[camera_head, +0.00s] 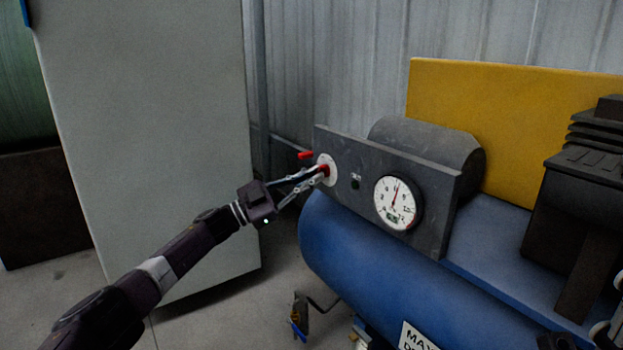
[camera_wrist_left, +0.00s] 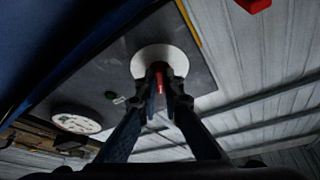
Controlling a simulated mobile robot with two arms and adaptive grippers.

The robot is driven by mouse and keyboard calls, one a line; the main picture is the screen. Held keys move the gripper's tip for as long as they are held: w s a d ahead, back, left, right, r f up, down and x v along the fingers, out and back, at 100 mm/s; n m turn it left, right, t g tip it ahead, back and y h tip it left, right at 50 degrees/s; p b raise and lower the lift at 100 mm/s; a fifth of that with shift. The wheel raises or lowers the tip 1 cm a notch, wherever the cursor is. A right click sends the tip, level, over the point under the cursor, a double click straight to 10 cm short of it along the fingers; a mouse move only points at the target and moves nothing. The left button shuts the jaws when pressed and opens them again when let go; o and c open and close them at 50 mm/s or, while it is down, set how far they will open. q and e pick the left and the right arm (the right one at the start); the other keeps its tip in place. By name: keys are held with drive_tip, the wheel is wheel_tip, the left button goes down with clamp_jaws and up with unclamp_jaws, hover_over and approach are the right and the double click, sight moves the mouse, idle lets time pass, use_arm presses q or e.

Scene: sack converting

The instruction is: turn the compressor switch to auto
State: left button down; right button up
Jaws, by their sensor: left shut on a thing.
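The compressor switch is a red knob (camera_head: 324,170) on a round white plate (camera_head: 331,162), set at the left end of the grey panel (camera_head: 364,217). My left gripper (camera_head: 321,172) is at the knob, with its two fingers on either side of it. In the left wrist view the fingers (camera_wrist_left: 168,98) are shut on the red knob (camera_wrist_left: 158,72), in front of the white plate (camera_wrist_left: 158,57). The fingers hide part of the knob, and I cannot read which position it points to.
The blue tank (camera_head: 345,250) lies below. A grey cabinet (camera_head: 150,130) stands left, with open floor before it.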

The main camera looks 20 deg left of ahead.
use_arm(q)
drive_tip(key=c, duration=2.1)
unclamp_jaws()
drive_tip(key=v, duration=1.2)
drive_tip(key=shift+f, duration=0.1)
